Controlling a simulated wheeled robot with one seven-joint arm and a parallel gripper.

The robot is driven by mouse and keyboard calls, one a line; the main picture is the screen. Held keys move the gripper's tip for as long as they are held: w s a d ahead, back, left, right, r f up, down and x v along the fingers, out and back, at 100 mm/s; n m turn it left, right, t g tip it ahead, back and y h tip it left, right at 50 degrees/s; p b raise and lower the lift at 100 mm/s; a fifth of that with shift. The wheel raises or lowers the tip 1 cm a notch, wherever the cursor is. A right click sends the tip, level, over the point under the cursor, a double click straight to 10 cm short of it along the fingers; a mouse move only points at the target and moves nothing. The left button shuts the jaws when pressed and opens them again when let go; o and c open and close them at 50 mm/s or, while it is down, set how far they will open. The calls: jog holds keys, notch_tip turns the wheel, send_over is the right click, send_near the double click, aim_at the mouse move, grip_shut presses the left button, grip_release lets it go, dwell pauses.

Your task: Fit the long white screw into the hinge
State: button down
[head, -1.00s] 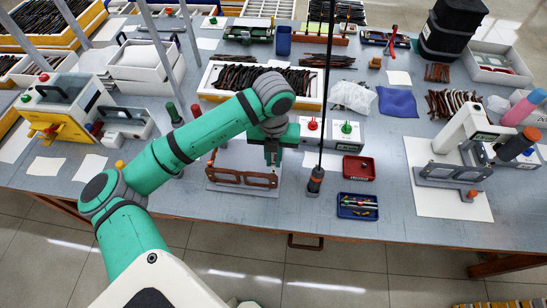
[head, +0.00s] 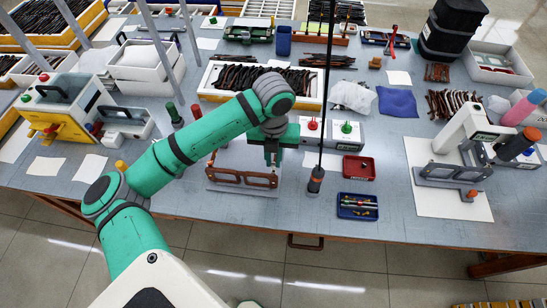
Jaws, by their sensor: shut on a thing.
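My gripper (head: 272,158) points down over the right end of a brown eyeglass frame (head: 228,175), which lies on a light plate (head: 226,188) near the table's front edge. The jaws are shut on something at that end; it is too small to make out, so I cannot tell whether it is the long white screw. The hinge is also too small to pick out and partly hidden by my gripper. A blue tray (head: 358,206) with small coloured items sits to the right; I cannot tell whether a white screw is among them.
A red tray (head: 359,168) lies behind the blue one. A box with red and green knobs (head: 342,132) stands behind. Bare table lies left of the plate.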

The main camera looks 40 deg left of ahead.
jog(key=shift+f, duration=1.05)
dwell(0.4)
jog(key=c, duration=1.7)
grip_release()
jog(key=shift+r, duration=0.15)
jog(key=shift+r, duration=3.4)
jog(key=shift+w, duration=0.1)
